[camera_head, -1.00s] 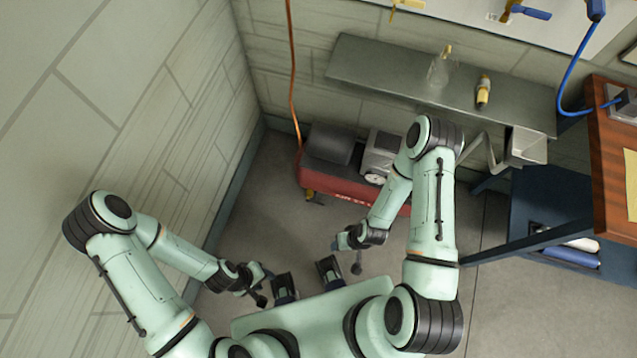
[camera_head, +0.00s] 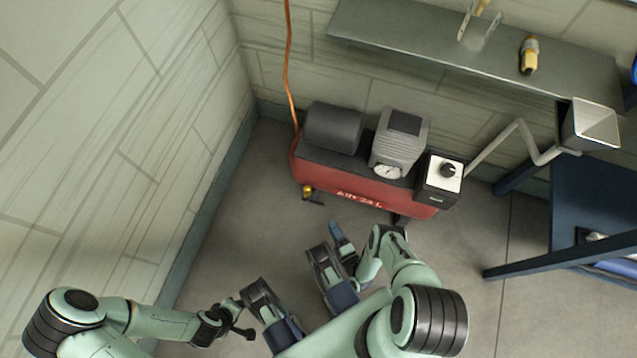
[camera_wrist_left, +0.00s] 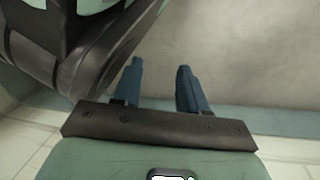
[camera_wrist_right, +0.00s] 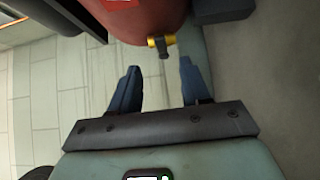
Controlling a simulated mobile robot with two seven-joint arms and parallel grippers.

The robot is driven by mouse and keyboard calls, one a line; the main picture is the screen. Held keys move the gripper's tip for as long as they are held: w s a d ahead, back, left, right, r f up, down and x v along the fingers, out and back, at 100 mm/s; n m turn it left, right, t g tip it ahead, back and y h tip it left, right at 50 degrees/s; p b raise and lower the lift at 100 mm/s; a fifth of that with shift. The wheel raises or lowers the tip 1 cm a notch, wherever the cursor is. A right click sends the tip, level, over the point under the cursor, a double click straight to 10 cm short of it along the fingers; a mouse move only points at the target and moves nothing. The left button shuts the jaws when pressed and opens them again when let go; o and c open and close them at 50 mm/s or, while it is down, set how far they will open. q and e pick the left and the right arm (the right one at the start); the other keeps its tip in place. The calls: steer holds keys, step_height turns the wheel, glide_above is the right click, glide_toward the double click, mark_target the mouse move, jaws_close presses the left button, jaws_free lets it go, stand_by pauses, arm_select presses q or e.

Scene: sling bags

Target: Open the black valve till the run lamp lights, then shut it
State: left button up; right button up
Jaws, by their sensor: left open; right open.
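A small brass-yellow valve with a black handle (camera_head: 311,194) sits at the lower left end of the red air tank (camera_head: 350,190). In the right wrist view the valve (camera_wrist_right: 162,46) is just beyond my fingertips, roughly in line with the gap between them. My right gripper (camera_wrist_right: 158,72) is open and empty, apart from the valve. In the head view the right gripper (camera_head: 338,231) is below and right of the valve, partly hidden by my own parts. My left gripper (camera_wrist_left: 158,67) is open and empty, well away from the tank. No lit run lamp can be made out.
A box with a black knob (camera_head: 440,182) stands at the tank's right end. A grey motor unit with a gauge (camera_head: 398,145) tops the tank. A shelf (camera_head: 430,42) hangs above; a blue stand (camera_head: 585,190) is right. Floor left of the tank is clear.

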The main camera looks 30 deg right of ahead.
mark_target(320, 203)
steer(key=shift+w+d+b, duration=0.15)
steer(key=shift+w+b, duration=0.4)
steer(key=shift+w, duration=1.4)
steer(key=shift+w+d+b, duration=0.15)
steer(key=shift+w+b, duration=0.4)
steer(key=shift+w, duration=1.35)
steer(key=shift+w+d+b, duration=0.15)
steer(key=shift+w+b, duration=0.4)
steer(key=shift+w, duration=1.4)
arm_select(q)
steer(key=s+f+g, duration=0.2)
steer(key=s+f, duration=0.2)
steer(key=s, duration=0.3)
steer(key=shift+a, duration=0.45)
arm_select(e)
steer(key=shift+c, duration=0.3)
arm_select(q)
steer(key=shift+r, duration=0.1)
arm_select(e)
jaws_close()
